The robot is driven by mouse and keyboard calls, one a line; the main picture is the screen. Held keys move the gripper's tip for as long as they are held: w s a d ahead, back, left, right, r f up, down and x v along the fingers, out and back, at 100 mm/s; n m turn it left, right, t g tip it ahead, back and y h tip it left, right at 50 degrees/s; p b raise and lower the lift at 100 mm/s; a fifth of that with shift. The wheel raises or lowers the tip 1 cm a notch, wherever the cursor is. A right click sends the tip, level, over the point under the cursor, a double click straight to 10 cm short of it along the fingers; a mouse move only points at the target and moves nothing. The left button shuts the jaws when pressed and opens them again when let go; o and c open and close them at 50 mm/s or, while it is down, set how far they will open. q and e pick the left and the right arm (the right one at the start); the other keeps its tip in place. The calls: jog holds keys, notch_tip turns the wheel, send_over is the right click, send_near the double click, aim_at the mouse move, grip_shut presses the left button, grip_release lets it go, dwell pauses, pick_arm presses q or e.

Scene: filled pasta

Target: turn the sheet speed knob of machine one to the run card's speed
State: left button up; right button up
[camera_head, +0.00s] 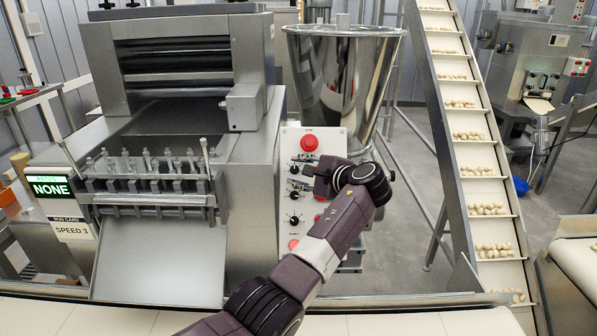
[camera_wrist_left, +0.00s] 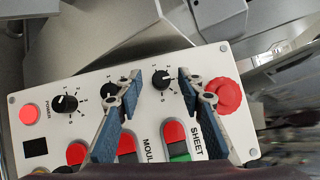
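The control panel (camera_head: 291,215) of the machine is a white plate with a red round button on top and several black knobs below. My left gripper (camera_head: 312,170) is in front of its upper part and hides some of it. In the left wrist view, the open fingers (camera_wrist_left: 160,80) stand either side of a black knob (camera_wrist_left: 162,79), in line with the label "SHEET" (camera_wrist_left: 197,138). No clear grip on it shows; its pointer is too small to read surely. The run card (camera_head: 73,230) reads "SPEED 3". My right gripper is out of view.
A red round button (camera_wrist_left: 225,95) stands close beside the right finger. The left finger partly covers a neighbouring knob (camera_wrist_left: 115,88). A green-lit sign (camera_head: 50,188) reads "NONE". A steel hopper (camera_head: 343,85) and an inclined conveyor (camera_head: 470,140) stand to the right.

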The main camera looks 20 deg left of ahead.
pick_arm(q)
jog(key=v, duration=0.7)
jog(key=shift+d, duration=0.2)
jog(key=shift+s+d, duration=0.1)
jog(key=shift+s, duration=0.05)
